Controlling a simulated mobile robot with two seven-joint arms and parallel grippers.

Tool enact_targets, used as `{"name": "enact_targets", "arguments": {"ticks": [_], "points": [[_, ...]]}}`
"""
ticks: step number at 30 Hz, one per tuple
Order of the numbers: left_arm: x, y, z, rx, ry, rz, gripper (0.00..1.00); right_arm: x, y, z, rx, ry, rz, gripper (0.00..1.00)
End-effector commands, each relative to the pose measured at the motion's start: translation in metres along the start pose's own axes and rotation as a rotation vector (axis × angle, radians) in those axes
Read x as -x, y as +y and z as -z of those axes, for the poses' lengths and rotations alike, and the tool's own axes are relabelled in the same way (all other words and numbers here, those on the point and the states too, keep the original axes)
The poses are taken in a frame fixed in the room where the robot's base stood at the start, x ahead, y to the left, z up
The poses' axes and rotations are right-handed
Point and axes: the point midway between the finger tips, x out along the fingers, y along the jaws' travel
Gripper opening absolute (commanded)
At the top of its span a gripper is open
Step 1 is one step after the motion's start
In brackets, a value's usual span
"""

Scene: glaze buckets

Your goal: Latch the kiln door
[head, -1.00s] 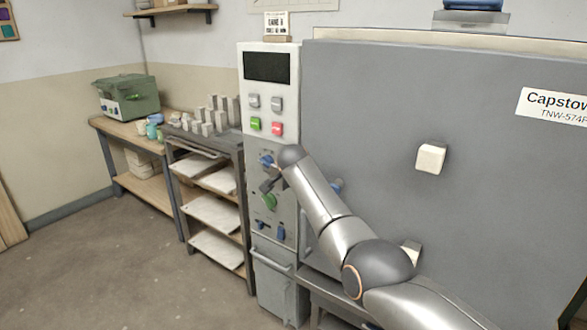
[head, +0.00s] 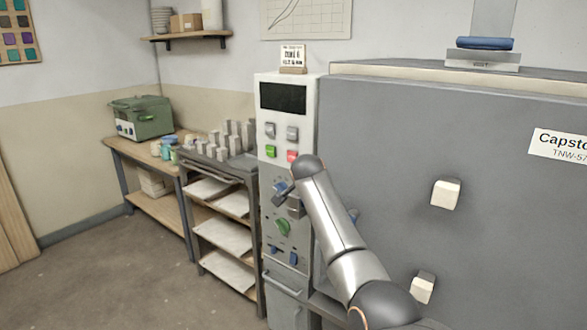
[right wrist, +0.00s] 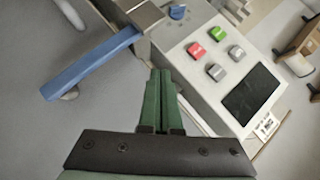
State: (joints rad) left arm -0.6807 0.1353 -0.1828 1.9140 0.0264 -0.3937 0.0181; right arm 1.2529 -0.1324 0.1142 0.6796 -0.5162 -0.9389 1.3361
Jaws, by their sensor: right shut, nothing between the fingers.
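The kiln door (head: 390,130) is the large grey panel at the right of the head view. It looks flush beside the control panel, but its edge is partly hidden by my right arm. A blue lever (right wrist: 95,63) on a grey mount is at upper left in the right wrist view. In the head view, a blue bit (head: 353,215) beside the arm may be this lever, mostly hidden. My right gripper (right wrist: 160,73) has green fingers, shut and empty, apart from the lever in the picture, near the control panel edge. My left gripper is not in view.
The control panel (head: 271,168) has a dark display, several buttons, a green knob (head: 283,227) and blue switches. Pale blocks (head: 446,194) stick out from the door. A shelf rack (head: 224,236) and a wooden table with a green box (head: 142,117) stand left. The left floor is clear.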

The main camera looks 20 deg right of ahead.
Motion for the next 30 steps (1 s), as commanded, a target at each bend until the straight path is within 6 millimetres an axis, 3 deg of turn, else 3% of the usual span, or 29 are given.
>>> {"name": "enact_targets", "arguments": {"ticks": [6,12,30], "points": [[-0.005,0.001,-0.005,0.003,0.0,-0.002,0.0,0.035,-0.021,-0.008,0.001,-0.001,0.006,0.0],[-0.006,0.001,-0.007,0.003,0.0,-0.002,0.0,0.053,-0.031,-0.01,0.0,-0.001,0.003,0.0],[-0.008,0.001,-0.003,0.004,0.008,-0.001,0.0,0.057,-0.034,-0.01,0.001,-0.001,0.002,0.0]]}}
